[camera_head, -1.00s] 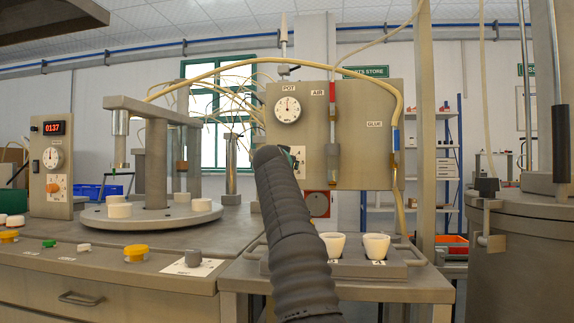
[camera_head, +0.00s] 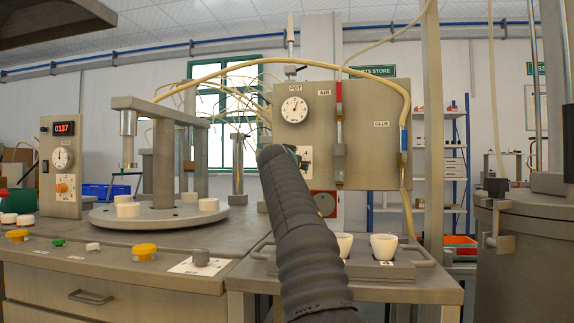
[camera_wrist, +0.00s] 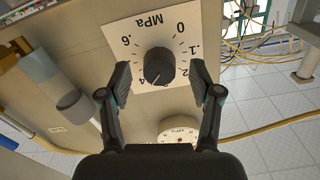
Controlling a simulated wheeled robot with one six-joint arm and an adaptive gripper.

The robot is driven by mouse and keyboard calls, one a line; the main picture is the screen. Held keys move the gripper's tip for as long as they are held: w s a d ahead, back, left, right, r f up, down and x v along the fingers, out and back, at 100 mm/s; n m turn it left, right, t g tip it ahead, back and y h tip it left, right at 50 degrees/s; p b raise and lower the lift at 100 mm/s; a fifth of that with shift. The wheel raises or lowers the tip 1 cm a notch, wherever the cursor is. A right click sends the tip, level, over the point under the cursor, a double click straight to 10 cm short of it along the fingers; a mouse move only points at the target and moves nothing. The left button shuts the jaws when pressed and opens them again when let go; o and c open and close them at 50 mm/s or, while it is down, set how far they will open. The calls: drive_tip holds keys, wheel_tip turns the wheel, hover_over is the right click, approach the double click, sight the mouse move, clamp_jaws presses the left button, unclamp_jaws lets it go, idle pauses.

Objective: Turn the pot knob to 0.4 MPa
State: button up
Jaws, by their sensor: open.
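A pale pointer line on the knob points down-left in the wrist view, close to the .4 mark. My gripper (camera_wrist: 160,70) is open, with one finger on each side of the knob and a visible gap to both. In the head view my dark arm covers the gripper and knob; part of the card (camera_head: 305,153) shows. The pot gauge (camera_head: 294,109) is above it, its needle tilted up and slightly right.
The grey panel (camera_head: 370,130) also carries an air tube with a red top (camera_head: 339,95) and a yellow glue hose (camera_head: 405,110). White cups (camera_head: 384,246) stand in a tray below. A round turntable (camera_head: 160,216) is at left, a large metal pot (camera_head: 525,240) at right.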

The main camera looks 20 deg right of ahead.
drive_tip(key=v, duration=1)
drive_tip(key=shift+s+a+f, duration=0.1)
drive_tip(key=shift+s+a, duration=0.05)
idle(0.3)
